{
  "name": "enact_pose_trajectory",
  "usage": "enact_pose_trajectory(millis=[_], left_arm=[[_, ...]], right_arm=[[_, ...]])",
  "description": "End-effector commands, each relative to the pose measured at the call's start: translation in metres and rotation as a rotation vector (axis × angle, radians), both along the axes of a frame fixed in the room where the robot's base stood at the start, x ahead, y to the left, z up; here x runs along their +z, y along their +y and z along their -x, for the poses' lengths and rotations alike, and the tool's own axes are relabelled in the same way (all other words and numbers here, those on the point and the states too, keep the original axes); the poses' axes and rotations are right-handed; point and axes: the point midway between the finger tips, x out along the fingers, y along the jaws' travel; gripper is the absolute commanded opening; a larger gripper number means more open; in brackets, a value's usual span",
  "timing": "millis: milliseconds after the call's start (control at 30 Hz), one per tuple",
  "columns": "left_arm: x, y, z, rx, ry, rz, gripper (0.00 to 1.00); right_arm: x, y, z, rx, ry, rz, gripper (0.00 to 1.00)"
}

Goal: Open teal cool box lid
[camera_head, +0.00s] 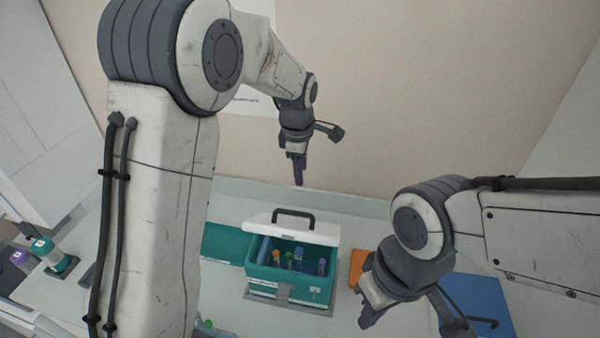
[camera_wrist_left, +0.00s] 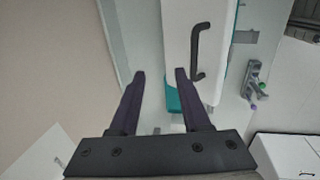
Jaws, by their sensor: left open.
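The teal cool box (camera_head: 290,290) stands on the bench, with several capped tubes (camera_head: 298,258) showing inside. Its white lid (camera_head: 258,225) with a dark handle (camera_head: 293,213) is raised along the back side, leaving the front of the inside exposed. My left gripper (camera_head: 298,175) is above and behind the lid, pointing down and clear of it. In the left wrist view its fingers (camera_wrist_left: 161,75) are apart and empty, with the lid (camera_wrist_left: 190,30) and handle (camera_wrist_left: 200,50) just right of them. My right gripper (camera_head: 366,312) is right of the box; its jaw gap is hidden.
A teal panel (camera_head: 226,243) lies left of the box. An orange item (camera_head: 357,264) and a blue mat (camera_head: 480,302) lie to the right. The wall is close behind the bench.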

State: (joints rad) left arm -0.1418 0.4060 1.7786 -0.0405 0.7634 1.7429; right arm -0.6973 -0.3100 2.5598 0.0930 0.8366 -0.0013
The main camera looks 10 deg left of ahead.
Motion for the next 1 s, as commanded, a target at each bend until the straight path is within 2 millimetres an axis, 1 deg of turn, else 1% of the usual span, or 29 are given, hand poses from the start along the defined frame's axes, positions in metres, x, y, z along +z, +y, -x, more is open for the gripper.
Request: enact_pose_trajectory(millis=[33,200,633,733,867,1000], left_arm=[[0.004,0.000,-0.002,0.000,-0.001,0.000,0.47],[0.011,0.000,-0.005,0.000,0.000,0.000,0.47],[0.012,0.000,-0.005,0.000,0.000,0.000,0.47],[0.015,0.000,-0.005,0.000,-0.003,0.000,0.47],[0.030,0.000,-0.003,0.000,-0.006,0.001,0.47],[0.057,0.000,0.003,0.000,-0.008,0.001,0.47]], right_arm=[[0.002,0.000,0.000,0.000,0.000,0.000,0.00],[0.004,0.000,0.000,0.000,0.001,0.001,0.00],[0.003,0.000,0.000,0.000,0.001,0.001,0.00],[0.001,0.000,0.000,0.000,0.001,0.001,0.00],[-0.009,0.000,0.000,0.001,0.000,0.000,0.00],[-0.021,0.000,0.000,0.001,0.000,0.000,0.00]])
